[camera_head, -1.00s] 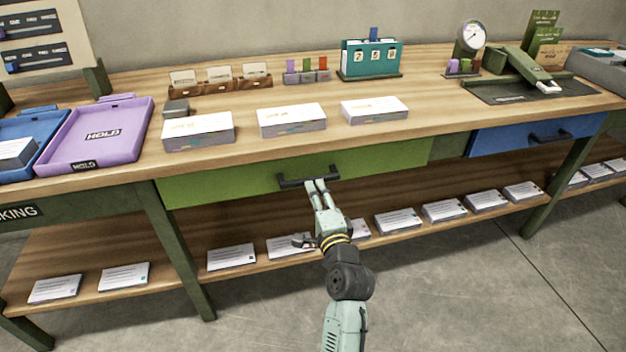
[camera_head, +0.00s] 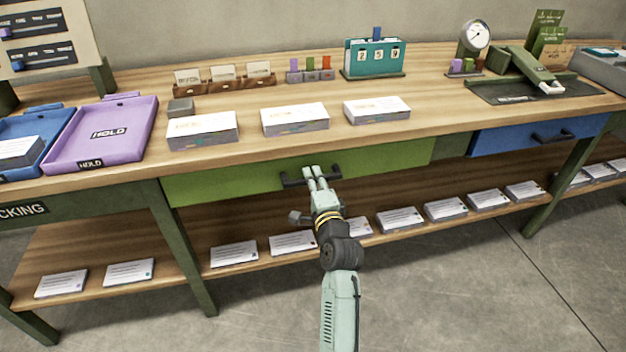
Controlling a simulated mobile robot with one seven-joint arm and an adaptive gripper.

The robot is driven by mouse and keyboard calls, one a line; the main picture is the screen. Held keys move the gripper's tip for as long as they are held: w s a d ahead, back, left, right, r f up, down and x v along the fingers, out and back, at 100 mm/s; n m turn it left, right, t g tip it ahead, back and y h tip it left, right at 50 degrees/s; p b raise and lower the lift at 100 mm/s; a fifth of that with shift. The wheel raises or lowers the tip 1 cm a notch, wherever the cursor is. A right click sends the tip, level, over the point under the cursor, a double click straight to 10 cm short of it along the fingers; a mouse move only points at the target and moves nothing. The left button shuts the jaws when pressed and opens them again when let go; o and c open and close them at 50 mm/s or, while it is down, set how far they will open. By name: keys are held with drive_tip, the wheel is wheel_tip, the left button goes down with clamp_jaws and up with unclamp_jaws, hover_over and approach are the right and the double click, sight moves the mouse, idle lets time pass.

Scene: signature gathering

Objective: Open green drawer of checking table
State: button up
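The green drawer (camera_head: 228,182) is set in the front of the wooden table (camera_head: 235,140), below its top edge. Its front looks flush with the table, so it appears closed. A dark bar handle (camera_head: 290,182) sits at the middle of the drawer front. My gripper (camera_head: 314,172) is at the handle, with its two light fingers overlapping the middle of the bar. A narrow gap shows between the fingers. I cannot tell whether they are closed around the bar or only in front of it. The fingers hide the bar's middle.
A blue drawer (camera_head: 500,141) is at the right. White stacks stand on the tabletop above the green drawer, with a purple HOLD tray (camera_head: 130,145) to the left. Below, a lower shelf (camera_head: 200,255) holds several paper stacks. Grey floor (camera_head: 450,290) is open in front.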

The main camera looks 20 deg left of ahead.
clamp_jaws()
idle(0.6)
